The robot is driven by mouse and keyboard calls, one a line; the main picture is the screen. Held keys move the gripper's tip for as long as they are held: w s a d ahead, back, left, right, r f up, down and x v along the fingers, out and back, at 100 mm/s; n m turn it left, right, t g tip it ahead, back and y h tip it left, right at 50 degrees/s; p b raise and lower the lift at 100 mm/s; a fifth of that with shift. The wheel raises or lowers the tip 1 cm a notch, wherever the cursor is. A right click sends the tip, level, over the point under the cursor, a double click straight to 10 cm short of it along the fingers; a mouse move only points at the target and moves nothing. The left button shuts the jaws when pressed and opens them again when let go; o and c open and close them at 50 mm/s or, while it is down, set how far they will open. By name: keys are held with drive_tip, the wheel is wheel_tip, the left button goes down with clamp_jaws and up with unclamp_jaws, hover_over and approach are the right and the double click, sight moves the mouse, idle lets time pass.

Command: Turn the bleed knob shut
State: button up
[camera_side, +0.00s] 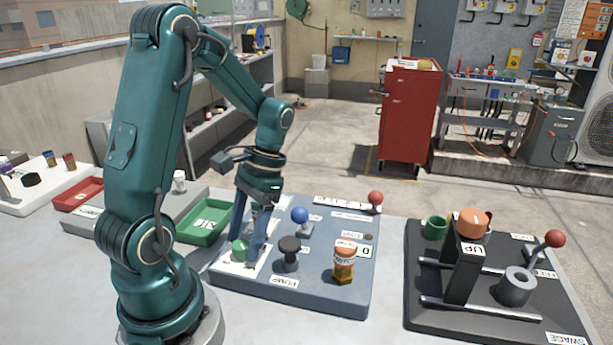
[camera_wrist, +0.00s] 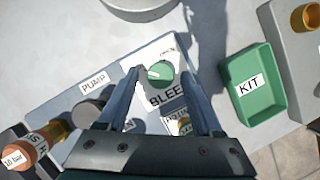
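The bleed knob (camera_wrist: 160,73) is a round green knob with a pale pointer mark, on a white plate lettered "BLEE…" in the wrist view. A small label, too small to read surely, sits above it. The knob also shows at the front left of the blue-grey panel in the side view (camera_side: 240,250). My gripper (camera_wrist: 162,76) is open, with one finger on each side of the knob and small gaps in the wrist view. In the side view my gripper (camera_side: 248,250) points down at the knob, and one finger stands close beside it.
On the panel (camera_side: 320,300) stand a blue-topped lever (camera_side: 300,215), a black pump knob (camera_side: 290,246) and an orange-topped gauge piece (camera_side: 344,260). A green KIT tray (camera_wrist: 270,90) lies beside the panel. A black swage fixture (camera_side: 470,270) stands at right.

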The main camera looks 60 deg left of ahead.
idle(0.3)
drive_tip(key=shift+v, duration=2.6)
drive_tip(key=shift+w+d+r, duration=0.15)
drive_tip(key=s+d+r+m+t+y, duration=0.1)
drive_tip(key=d+r+t, duration=0.4)
drive_tip(key=d+t, duration=0.5)
drive_tip(key=shift+d+m, duration=0.7)
drive_tip(key=shift+d, duration=0.25)
